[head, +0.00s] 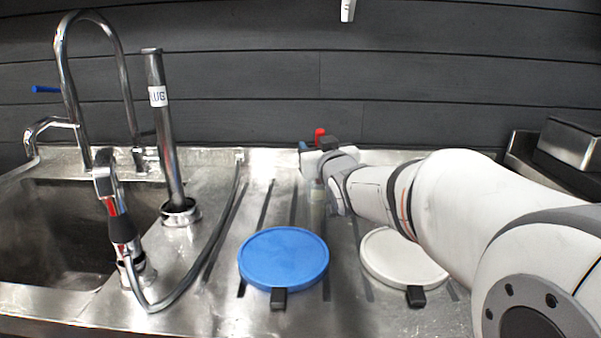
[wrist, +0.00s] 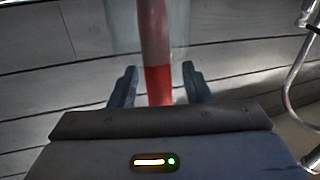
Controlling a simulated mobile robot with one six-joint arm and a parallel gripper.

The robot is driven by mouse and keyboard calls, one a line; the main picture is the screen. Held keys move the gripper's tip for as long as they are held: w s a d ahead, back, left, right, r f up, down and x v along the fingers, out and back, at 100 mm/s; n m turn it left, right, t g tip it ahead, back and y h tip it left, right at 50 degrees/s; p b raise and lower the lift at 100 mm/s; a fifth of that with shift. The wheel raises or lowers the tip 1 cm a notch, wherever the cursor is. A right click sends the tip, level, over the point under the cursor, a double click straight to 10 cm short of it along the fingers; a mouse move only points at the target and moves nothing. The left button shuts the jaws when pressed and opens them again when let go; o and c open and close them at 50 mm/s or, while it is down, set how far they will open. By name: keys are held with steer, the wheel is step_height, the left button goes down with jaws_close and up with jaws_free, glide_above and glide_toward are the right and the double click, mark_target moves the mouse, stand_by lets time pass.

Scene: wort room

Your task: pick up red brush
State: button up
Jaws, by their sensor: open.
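The red brush (wrist: 158,84) shows in the wrist view as an upright-looking handle, red at its near end and duller farther up, where it seems to be inside a clear container (wrist: 120,25). My gripper (wrist: 159,88) is open, with one dark finger on each side of the red part and a gap visible on both sides. In the head view, a small red tip (head: 320,134) shows just above my gripper (head: 308,158) at the back of the counter. The rest of the brush there is mostly hidden by my gripper.
A blue round lid (head: 283,257) and a white round lid (head: 388,262) lie on the steel counter in front of my arm. At left are a sink (head: 60,230), a tall tap (head: 62,55), a steel pipe (head: 165,130) and a hose sprayer (head: 120,225).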

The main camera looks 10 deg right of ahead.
jaws_close()
stand_by(0.4)
